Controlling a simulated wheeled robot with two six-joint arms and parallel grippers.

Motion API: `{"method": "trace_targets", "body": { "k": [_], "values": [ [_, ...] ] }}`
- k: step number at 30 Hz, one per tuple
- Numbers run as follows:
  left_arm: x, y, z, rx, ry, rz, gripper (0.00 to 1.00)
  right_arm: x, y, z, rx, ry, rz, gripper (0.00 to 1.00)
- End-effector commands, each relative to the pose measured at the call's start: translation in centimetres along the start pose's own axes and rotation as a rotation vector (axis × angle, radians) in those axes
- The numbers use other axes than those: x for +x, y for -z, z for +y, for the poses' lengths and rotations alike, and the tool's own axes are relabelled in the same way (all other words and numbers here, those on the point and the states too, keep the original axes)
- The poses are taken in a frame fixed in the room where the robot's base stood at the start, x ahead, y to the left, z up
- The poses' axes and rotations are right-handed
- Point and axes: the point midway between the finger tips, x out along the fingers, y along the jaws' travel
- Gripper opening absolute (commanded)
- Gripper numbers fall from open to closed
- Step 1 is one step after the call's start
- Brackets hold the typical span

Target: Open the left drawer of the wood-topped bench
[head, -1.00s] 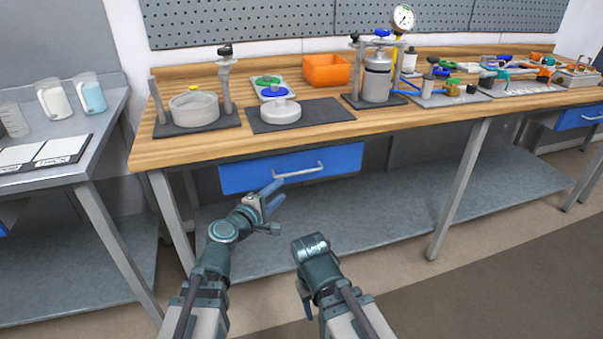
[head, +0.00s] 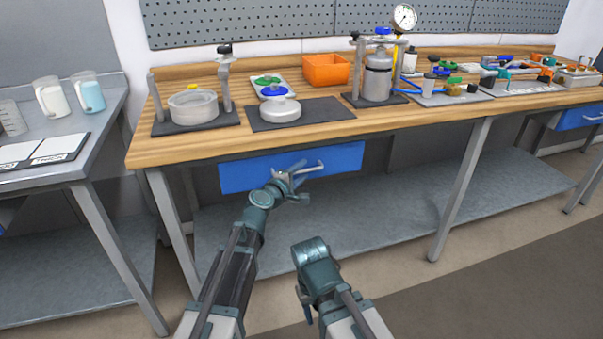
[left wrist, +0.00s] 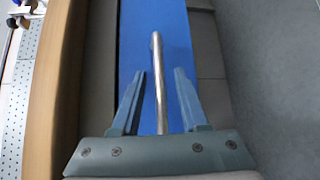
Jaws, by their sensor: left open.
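The wood-topped bench (head: 340,125) has a blue left drawer (head: 340,158) under its top, and the drawer looks shut. Its silver bar handle (head: 313,169) runs across the front. My left gripper (head: 293,172) is at the handle and covers its left part. In the left wrist view the open fingers (left wrist: 158,95) stand on either side of the handle bar (left wrist: 159,70), with gaps to both and the blue drawer front (left wrist: 177,35) behind. My right arm's end (head: 312,262) hangs low in front of the bench; its fingers cannot be made out.
A grey side table (head: 60,180) is at the left. A lower shelf (head: 350,220) runs beneath the drawer.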

Motion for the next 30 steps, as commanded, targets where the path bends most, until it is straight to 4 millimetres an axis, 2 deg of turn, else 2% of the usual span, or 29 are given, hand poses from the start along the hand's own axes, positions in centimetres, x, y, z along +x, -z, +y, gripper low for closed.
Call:
{"method": "trace_targets", "body": {
  "k": [9, 15, 17, 30],
  "values": [
    [0.17, -0.01, 0.00, 0.000, 0.000, 0.000, 0.44, 0.02, 0.00, 0.00, 0.000, 0.000, 0.000, 0.50],
    [0.16, 0.00, 0.00, 0.000, 0.000, 0.000, 0.08, 0.02, 0.00, 0.00, 0.000, 0.000, 0.000, 0.50],
    [0.16, 0.00, 0.00, 0.000, 0.000, 0.000, 0.00, 0.02, 0.00, 0.00, 0.000, 0.000, 0.000, 0.50],
    [0.14, 0.00, -0.02, 0.001, 0.001, 0.000, 0.00, 0.03, 0.00, 0.00, 0.000, 0.000, 0.000, 0.50]
  ]
}}
